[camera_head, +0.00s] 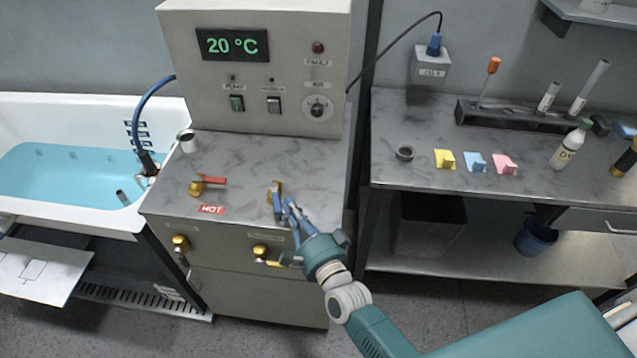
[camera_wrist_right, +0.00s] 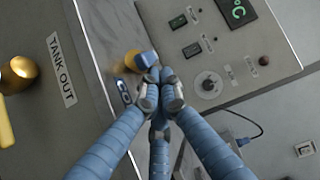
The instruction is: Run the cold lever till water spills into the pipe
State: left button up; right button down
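The cold lever (camera_head: 276,200) is a blue handle on a brass valve on top of the grey cabinet; its blue end (camera_wrist_right: 147,60) shows in the right wrist view. My right gripper (camera_head: 285,204) is at the lever, its fingers drawn together. In the right wrist view the fingertips (camera_wrist_right: 160,84) meet just beside the blue handle; whether they touch it I cannot tell. The hot lever (camera_head: 211,181), red on brass, stands to the left. A blue hose (camera_head: 150,93) runs from the control box to the bathtub. No running water is visible. My left gripper is out of view.
The control box (camera_head: 250,90) reads 20 °C. Brass valves (camera_head: 181,243) sit on the cabinet front, one by the TANK OUT label (camera_wrist_right: 61,70). A bathtub (camera_head: 75,165) with blue water stands left. The right bench holds colored pieces (camera_head: 475,162) and a bottle (camera_head: 570,146).

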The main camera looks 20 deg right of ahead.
jog(key=shift+s+a, duration=0.15)
jog(key=shift+a, duration=0.55)
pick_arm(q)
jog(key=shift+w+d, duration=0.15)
pick_arm(e)
jog(key=shift+a, duration=0.65)
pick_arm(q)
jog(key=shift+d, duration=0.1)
